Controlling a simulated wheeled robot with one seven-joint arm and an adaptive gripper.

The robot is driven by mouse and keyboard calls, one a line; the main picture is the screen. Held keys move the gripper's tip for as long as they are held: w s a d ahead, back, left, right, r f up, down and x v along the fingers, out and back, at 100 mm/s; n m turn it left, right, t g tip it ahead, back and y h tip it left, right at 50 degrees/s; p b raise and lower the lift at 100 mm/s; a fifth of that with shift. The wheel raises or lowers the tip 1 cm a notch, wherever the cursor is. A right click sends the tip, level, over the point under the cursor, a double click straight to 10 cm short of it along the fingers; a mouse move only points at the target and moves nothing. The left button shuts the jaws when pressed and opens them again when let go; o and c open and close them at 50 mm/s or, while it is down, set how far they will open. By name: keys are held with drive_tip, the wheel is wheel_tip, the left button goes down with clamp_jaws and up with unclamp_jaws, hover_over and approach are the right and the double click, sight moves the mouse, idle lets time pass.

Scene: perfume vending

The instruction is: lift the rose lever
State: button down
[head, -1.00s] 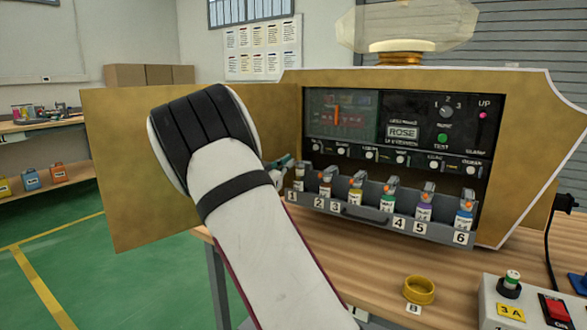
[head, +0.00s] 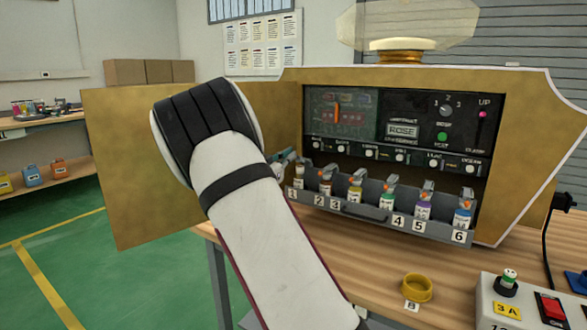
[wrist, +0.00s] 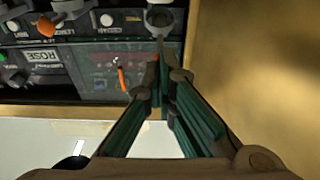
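The machine has a row of small grey levers above numbered bottles, and its screen panel reads ROSE (head: 402,131). My gripper (head: 291,161) is at the left end of the row, at the lever of place 1, mostly hidden behind my arm in the head view. In the wrist view, the fingertips of my gripper (wrist: 162,72) are nearly together, with the stem of this grey lever (wrist: 160,30) between them. Its round end shows beyond the tips.
The open gold door (head: 120,170) stands left of the bay, close to my arm. The bottle tray (head: 345,207) runs below the levers. A yellow ring (head: 416,287) and a control box (head: 520,305) are on the table front right.

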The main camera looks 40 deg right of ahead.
drive_tip(key=shift+w+d+r+p, duration=0.15)
drive_tip(key=shift+d+r+p, duration=0.25)
drive_tip(key=shift+r+p, duration=0.2)
drive_tip(key=shift+r, duration=0.1)
drive_tip(key=shift+w+d+r+p, duration=0.15)
drive_tip(key=shift+d+r+p, duration=0.25)
drive_tip(key=shift+d+r, duration=0.15)
idle(0.3)
drive_tip(key=shift+w+d+r+p, duration=0.2)
drive_tip(key=shift+d+r+p, duration=0.1)
drive_tip(key=shift+d+r, duration=0.15)
drive_tip(key=shift+f, duration=0.1)
